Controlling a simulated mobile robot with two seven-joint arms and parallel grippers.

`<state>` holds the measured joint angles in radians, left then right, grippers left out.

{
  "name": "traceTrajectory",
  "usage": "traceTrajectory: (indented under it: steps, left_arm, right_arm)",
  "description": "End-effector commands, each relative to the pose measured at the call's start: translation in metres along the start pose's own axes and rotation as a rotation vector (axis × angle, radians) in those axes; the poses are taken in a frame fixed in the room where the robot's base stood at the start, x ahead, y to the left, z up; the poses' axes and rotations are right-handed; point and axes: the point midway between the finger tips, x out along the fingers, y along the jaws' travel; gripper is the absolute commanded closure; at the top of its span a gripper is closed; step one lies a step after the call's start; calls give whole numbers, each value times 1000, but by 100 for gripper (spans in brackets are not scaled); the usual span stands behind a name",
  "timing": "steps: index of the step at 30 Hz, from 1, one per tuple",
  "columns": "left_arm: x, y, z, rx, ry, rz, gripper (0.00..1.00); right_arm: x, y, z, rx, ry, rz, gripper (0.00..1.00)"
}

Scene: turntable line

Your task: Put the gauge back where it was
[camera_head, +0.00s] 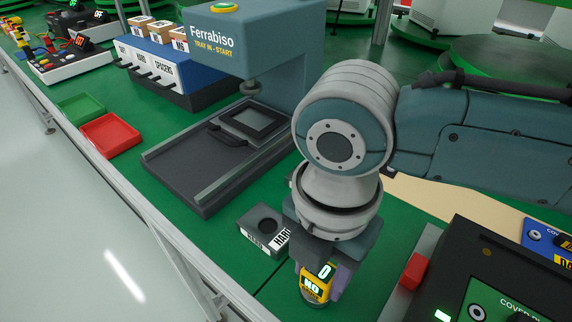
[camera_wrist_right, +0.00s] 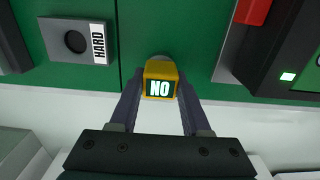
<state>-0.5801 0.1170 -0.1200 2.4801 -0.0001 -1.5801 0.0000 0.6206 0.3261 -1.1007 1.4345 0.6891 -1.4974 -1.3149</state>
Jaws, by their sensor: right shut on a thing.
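The gauge (camera_head: 318,285) is a small yellow device with lit displays reading "0" and "NO", with a grey round lower end. It also shows in the right wrist view (camera_wrist_right: 160,82). My right gripper (camera_head: 322,281) is shut on it, one finger on each side, near the table's front edge. A grey block (camera_head: 253,224) with a round dark recess and a "HARD" label stands just left of the gauge. In the right wrist view the block (camera_wrist_right: 60,48) is at upper left, its recess empty. Whether the gauge touches the table cannot be told. My left gripper is not in view.
The Ferrabiso press (camera_head: 228,45) with its dark tray base stands behind the block. A red tray (camera_head: 110,134) and a green tray (camera_head: 80,107) lie at left. A dark console (camera_head: 520,285) and a red button (camera_head: 413,271) are close on the right.

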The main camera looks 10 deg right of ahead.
Motion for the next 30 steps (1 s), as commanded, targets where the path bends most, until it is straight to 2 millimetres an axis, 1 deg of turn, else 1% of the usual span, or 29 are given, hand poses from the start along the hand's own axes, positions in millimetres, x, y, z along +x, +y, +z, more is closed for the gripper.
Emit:
traceTrajectory:
  steps: [6,10,11,18,26,29,30]
  left_arm:
    - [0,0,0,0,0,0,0]
    - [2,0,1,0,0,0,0]
    - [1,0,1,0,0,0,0]
    - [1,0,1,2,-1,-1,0]
    - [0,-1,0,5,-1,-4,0]
    - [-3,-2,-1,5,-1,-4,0]
    - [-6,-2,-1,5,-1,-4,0]
  right_arm:
    - [-1,0,0,-1,0,1,100]
    - [3,0,0,0,0,0,100]
    - [3,0,0,0,0,0,51]
    - [2,0,0,0,0,0,24]
    - [1,0,0,0,0,0,23]
    - [-7,0,0,0,0,1,23]
    - [-13,1,1,-1,-1,1,23]
